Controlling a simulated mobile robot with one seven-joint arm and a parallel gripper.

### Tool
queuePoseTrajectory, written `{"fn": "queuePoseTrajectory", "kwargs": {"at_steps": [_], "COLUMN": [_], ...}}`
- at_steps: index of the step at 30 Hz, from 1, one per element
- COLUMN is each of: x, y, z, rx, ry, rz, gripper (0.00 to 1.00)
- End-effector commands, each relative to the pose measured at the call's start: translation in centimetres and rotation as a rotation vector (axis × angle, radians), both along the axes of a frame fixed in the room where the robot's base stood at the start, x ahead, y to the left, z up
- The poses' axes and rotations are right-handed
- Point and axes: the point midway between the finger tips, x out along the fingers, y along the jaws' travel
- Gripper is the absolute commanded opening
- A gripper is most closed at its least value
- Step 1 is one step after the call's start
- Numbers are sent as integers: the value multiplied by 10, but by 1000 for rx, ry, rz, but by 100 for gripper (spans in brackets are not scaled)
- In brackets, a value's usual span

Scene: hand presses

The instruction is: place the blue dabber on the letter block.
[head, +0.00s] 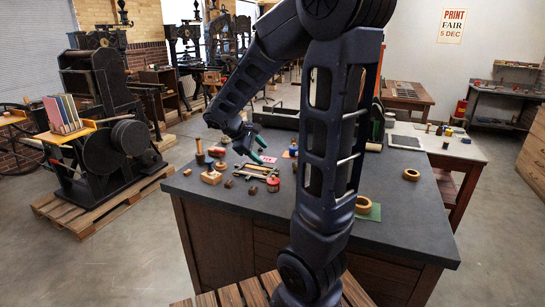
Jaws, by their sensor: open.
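My gripper (264,150) is over the left part of the dark-topped bench, its green-tipped fingers apart with nothing visible between them. My arm hides part of the bench middle.
A red round piece (273,184) stands beside a wooden frame (256,171). Small dark cubes (252,190) lie nearby. At right are a wooden ring on a green sheet (368,209) and another ring (411,175). The bench's front right (410,220) is clear.

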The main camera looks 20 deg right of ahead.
Motion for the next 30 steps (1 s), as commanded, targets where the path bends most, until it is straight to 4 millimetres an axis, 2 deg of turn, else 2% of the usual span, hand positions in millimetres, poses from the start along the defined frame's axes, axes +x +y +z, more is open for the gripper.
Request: {"fn": "queuePoseTrajectory", "kwargs": {"at_steps": [1,7,18,24,30], "x": [-13,-58,-129,-157,-169], "y": [-5,-10,1,12,20], "z": [6,21,45,56,62], "rx": [50,244,590,750,834], "ry": [-31,-148,-387,-507,-571], "rz": [-44,-209,-494,-614,-674], "gripper": [57,57,57,57,57]}}
